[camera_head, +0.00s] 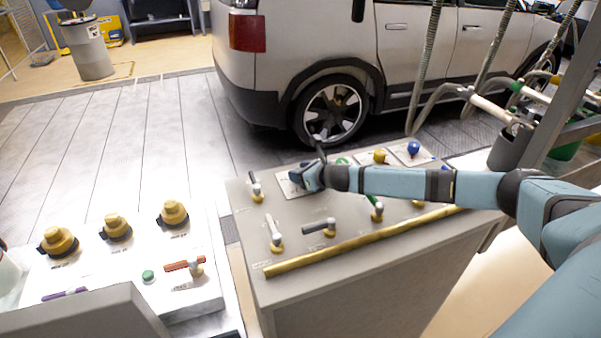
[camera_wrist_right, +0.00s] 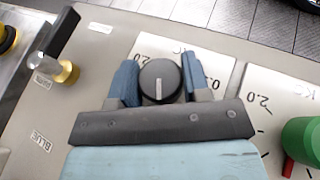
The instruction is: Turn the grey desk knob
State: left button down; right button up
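The grey desk knob (camera_wrist_right: 160,82) is round and dark grey, with a white pointer line toward the bottom of the right wrist view. It sits on a white plate with printed numbers. My right gripper (camera_wrist_right: 160,72) has one blue finger on each side of the knob. The fingers are close to its sides; whether they press on it I cannot tell. In the head view my right gripper (camera_head: 307,177) is low over the back left of the grey desk (camera_head: 350,250) and hides the knob. My left gripper is not in view.
Brass-based levers (camera_head: 275,235) stand in front of the gripper. Yellow (camera_head: 380,156) and blue (camera_head: 413,148) knobs are to its right. A green knob (camera_wrist_right: 302,140) is close to the right finger. A lever (camera_wrist_right: 62,50) stands to the left. A car (camera_head: 310,50) is behind.

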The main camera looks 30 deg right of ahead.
jog(key=shift+c, duration=1.2)
jog(key=m+h+p, duration=0.1)
jog(key=m+h, duration=0.1)
jog(key=m+h+p, duration=0.1)
jog(key=m+h, duration=0.1)
jog(key=shift+a+r+h+p, duration=0.15)
jog(key=shift+r+h+p, duration=0.05)
jog(key=shift+h+p, duration=0.1)
jog(key=m+g+h+p, duration=0.1)
jog(key=m+h+p, duration=0.3)
jog(key=shift+m+h, duration=0.3)
jog(key=shift+h, duration=0.1)
jog(key=m+g+h+p, duration=0.1)
jog(key=m+g+h, duration=0.1)
jog(key=shift+f+m+h+p, duration=0.1)
jog(key=shift+m+h+p, duration=0.2)
jog(key=shift+h, duration=0.1)
jog(key=shift+f+m+g+h+p, duration=0.1)
jog(key=shift+m+g+h+p, duration=0.2)
jog(key=shift+m+g+h, duration=0.35)
jog(key=o, duration=0.9)
